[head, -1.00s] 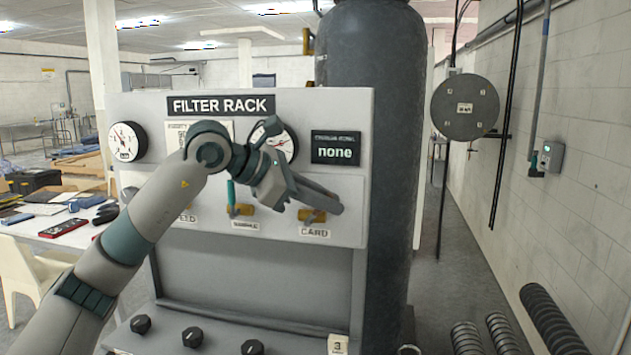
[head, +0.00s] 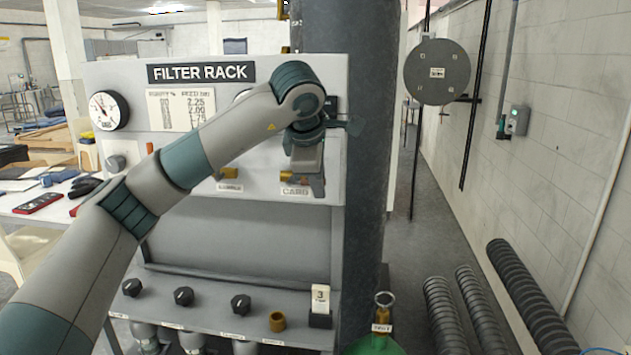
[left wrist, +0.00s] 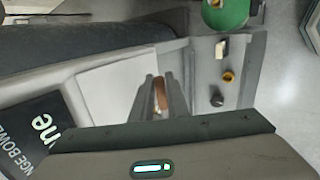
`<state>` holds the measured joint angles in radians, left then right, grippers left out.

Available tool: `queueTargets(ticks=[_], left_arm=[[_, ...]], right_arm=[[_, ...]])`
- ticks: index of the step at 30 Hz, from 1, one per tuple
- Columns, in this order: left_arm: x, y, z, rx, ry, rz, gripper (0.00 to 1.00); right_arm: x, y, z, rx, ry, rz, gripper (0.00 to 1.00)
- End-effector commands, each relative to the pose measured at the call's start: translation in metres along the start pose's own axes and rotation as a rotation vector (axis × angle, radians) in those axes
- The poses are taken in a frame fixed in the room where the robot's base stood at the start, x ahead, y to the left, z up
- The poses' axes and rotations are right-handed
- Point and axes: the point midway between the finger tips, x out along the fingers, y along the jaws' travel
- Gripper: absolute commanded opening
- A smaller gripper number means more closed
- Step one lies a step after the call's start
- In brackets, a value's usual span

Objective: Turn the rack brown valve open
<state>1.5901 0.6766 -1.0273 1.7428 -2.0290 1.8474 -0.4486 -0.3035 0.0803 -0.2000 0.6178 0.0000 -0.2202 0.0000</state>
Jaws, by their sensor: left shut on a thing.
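The brown valve sits above the "CARD" label on the filter rack (head: 235,235); its brass body (head: 292,178) shows beside my left gripper (head: 318,188). My arm and gripper hide its handle in the head view. In the left wrist view the brown handle (left wrist: 160,92) is between the two fingers of my left gripper, which is shut on it. The handle points along the fingers. My right gripper is in neither view.
My left forearm covers part of the rack face. Another brass valve (head: 228,173) is left of the brown one. Black knobs (head: 183,296) and a card block (head: 320,300) stand on the lower ledge. A dark tank (head: 365,150) rises behind the rack's right edge.

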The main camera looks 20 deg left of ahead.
Motion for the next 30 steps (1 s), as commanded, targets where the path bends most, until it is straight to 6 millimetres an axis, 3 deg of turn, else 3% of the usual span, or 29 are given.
queueTargets(ticks=[20, 21, 23, 30], left_arm=[[0.0052, -0.0029, -0.0002, 0.048, 0.071, -0.001, 0.00], [0.0053, -0.0030, -0.0002, 0.048, 0.071, -0.001, 0.21], [0.0053, -0.0030, -0.0002, 0.047, 0.071, -0.001, 0.33], [0.0051, -0.0029, -0.0001, 0.047, 0.070, -0.001, 0.33]], right_arm=[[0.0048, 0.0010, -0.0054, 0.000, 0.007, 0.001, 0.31], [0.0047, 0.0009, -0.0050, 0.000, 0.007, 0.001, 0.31], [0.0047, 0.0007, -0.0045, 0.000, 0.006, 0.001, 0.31], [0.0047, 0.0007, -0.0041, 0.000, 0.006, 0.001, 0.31]])
